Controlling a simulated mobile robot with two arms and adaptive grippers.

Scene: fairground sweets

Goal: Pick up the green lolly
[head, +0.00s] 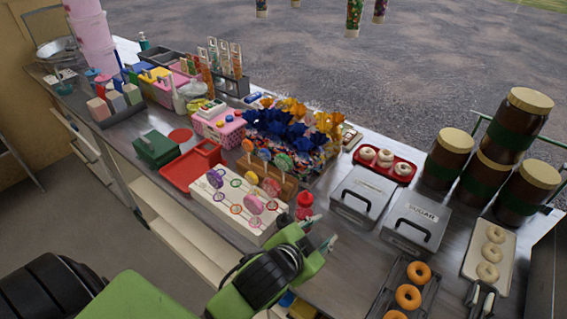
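The green lolly (283,162) stands upright at the back right of a wooden lolly stand (289,186). Other round lollies, orange (247,146), blue (264,155) and pink (271,187), stand in the same stand. My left gripper (321,231) is in front of and to the right of the stand, close to a red bottle (304,204). Its fingertips are apart, with nothing seen between them, and it does not touch the green lolly. My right gripper is not in view.
A white board (225,206) with printed circles lies left of the stand. Blue and orange wrapped sweets (290,135) crowd behind it. Grey lidded boxes (360,194) stand to the right. A red tray (192,168) is at the left.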

